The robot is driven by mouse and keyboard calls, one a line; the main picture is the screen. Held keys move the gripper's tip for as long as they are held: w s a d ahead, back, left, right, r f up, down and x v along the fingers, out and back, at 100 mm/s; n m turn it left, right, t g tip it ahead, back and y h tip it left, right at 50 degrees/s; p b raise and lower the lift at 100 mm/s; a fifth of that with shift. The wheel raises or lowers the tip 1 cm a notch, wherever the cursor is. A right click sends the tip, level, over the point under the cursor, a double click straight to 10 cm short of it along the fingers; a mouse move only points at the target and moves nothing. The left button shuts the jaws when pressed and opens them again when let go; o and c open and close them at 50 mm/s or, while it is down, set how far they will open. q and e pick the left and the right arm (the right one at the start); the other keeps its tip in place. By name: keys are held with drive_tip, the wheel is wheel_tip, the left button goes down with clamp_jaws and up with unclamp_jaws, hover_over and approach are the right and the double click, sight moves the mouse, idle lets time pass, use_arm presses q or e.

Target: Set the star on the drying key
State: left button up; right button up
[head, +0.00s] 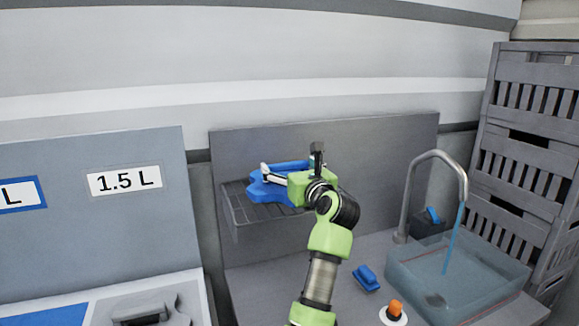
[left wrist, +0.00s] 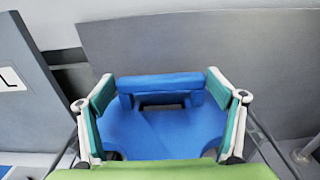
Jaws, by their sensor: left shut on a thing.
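The star (head: 266,192) is a blue lobed piece at the wire drying rack in the head view. It also fills the space between the fingers in the left wrist view (left wrist: 172,128), with a raised block at its far side. My left gripper (head: 288,173) is shut on the star from the near right side. The grey wire rack (head: 243,214) on the back panel lies under the star; I cannot tell whether the star touches it. No separate key shape can be made out on the rack. My right gripper is out of view.
A sink basin (head: 470,275) with a running tap (head: 412,190) stands at the right. A blue brush-like block (head: 366,277) and an orange-topped piece (head: 395,310) lie on the counter. Grey crates (head: 530,150) are stacked far right. A panel labelled 1.5 L (head: 125,180) stands left.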

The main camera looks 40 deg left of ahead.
use_arm(q)
drive_tip(key=shift+f+b, duration=0.3)
drive_tip(key=shift+f, duration=0.1)
drive_tip(key=o, duration=2)
drive_tip(key=shift+f, duration=0.1)
drive_tip(key=v, duration=0.7)
drive_tip(key=shift+s+d, duration=0.2)
drive_tip(key=shift+d, duration=0.1)
